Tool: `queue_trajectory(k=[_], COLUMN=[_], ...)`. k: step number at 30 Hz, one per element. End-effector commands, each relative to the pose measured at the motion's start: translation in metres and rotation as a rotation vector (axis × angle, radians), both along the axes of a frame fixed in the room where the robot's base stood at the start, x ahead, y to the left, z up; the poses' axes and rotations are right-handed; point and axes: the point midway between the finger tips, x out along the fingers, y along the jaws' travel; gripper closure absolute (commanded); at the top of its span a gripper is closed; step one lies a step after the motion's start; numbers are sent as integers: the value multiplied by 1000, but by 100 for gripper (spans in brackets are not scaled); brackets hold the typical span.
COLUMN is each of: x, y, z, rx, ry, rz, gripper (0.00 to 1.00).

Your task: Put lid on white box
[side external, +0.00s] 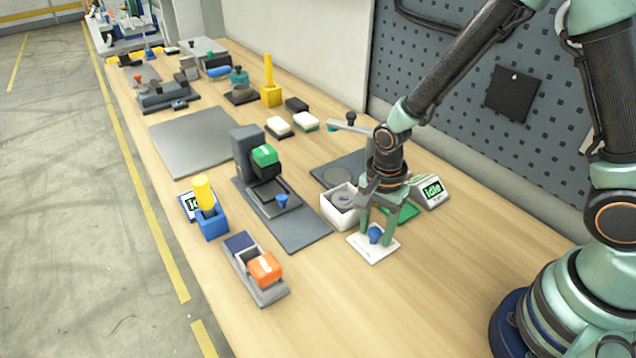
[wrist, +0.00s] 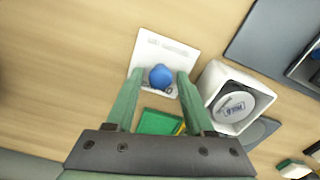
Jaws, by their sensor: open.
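The white box (side external: 340,213) stands open on the table, with a grey round item (side external: 342,198) inside; in the wrist view the box (wrist: 212,78) is right of my fingers and the item (wrist: 234,106) bears a label. The lid (side external: 362,246) is a flat white square with a blue knob (side external: 375,235); it lies flat on the table in front of the box. The lid (wrist: 181,48) and knob (wrist: 160,76) also show in the wrist view. My gripper (side external: 377,238) points down over the lid, open, its fingers on either side of the knob, apparently not pressing it.
A green pad (side external: 405,212) and a display reading "Idle" (side external: 431,190) stand right of the box. A grey press-like device (side external: 270,185) stands to the left. An orange-topped block (side external: 265,268) is at front left. The table front is clear.

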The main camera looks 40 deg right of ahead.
Motion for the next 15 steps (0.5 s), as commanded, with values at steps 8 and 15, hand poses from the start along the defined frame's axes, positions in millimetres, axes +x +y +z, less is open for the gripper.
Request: queue_trajectory(k=[8, 15], x=[0, 0], y=[0, 0], z=[0, 2], rx=[0, 0], ry=[0, -1], rz=[0, 0], gripper=[100, 100])
